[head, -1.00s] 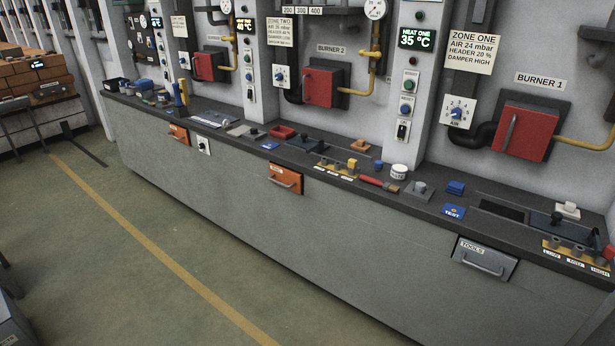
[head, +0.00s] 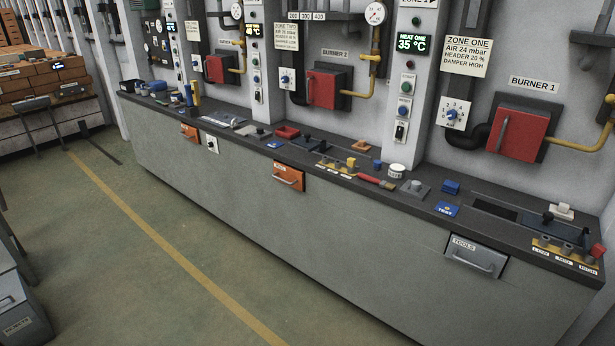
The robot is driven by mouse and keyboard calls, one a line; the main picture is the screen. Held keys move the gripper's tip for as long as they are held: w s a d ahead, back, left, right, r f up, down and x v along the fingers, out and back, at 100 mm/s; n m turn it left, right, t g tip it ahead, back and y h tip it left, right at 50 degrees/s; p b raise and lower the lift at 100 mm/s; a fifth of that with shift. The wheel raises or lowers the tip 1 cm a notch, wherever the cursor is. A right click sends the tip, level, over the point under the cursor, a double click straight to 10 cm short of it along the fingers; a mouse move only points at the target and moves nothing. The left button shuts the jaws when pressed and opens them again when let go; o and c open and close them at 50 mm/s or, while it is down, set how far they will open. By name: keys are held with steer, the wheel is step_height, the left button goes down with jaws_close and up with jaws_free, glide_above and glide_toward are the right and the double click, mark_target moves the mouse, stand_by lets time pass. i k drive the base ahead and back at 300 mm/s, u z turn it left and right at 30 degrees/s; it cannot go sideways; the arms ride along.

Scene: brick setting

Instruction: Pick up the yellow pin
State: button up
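A long grey bench (head: 240,180) with a dark top runs along the wall under the burner panels. A tall, narrow yellow piece (head: 196,94) stands upright near its left part, beside a blue upright piece (head: 188,96). A small yellow block (head: 351,162) sits at a yellow labelled strip mid-bench. Both are small in the picture, and I cannot tell which is the yellow pin. My gripper is not in view.
Orange drawers (head: 289,177) and a grey TOOLS drawer (head: 476,256) are in the bench front. A red-handled brush (head: 375,181) and a white tub (head: 396,171) lie on top. A grey cabinet (head: 22,300) stands at lower left. The green floor (head: 130,290) before the bench is clear.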

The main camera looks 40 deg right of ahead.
mark_target(351, 163)
steer(key=u, duration=0.05)
steer(key=i, duration=0.65)
steer(key=z, duration=5.15)
steer(key=i, duration=0.15)
steer(key=u, duration=3.35)
